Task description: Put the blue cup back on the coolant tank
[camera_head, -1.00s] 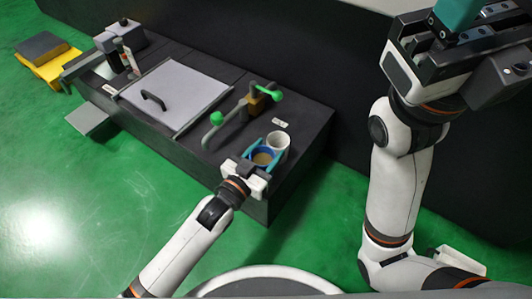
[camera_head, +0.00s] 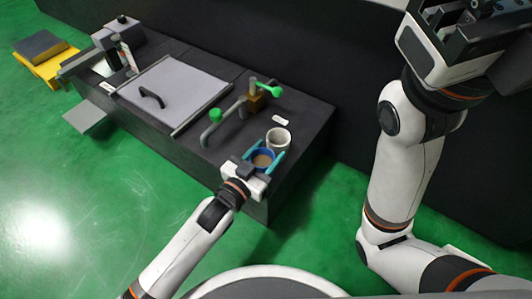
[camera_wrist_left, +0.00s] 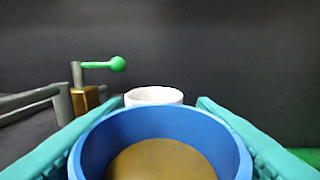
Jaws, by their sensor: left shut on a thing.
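The blue cup (camera_head: 262,158), with brown contents, is upright at the near right end of the dark coolant tank (camera_head: 310,125). My left gripper (camera_head: 264,155) is shut on it, with a teal finger on each side. In the left wrist view the blue cup (camera_wrist_left: 160,117) fills the lower middle between the fingers. Whether its base touches the tank top is hidden. A white cup (camera_head: 278,139) stands just beyond it, and also shows in the wrist view (camera_wrist_left: 154,96). My right gripper (camera_head: 465,35) is at the top right; its fingertips are out of frame.
Grey pipes with green-knobbed valves (camera_head: 268,88) stand left of the cups. A small white label (camera_head: 280,120) lies behind the white cup. A grey lid with a handle (camera_head: 176,92) covers the tank's middle. A dark wall runs behind.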

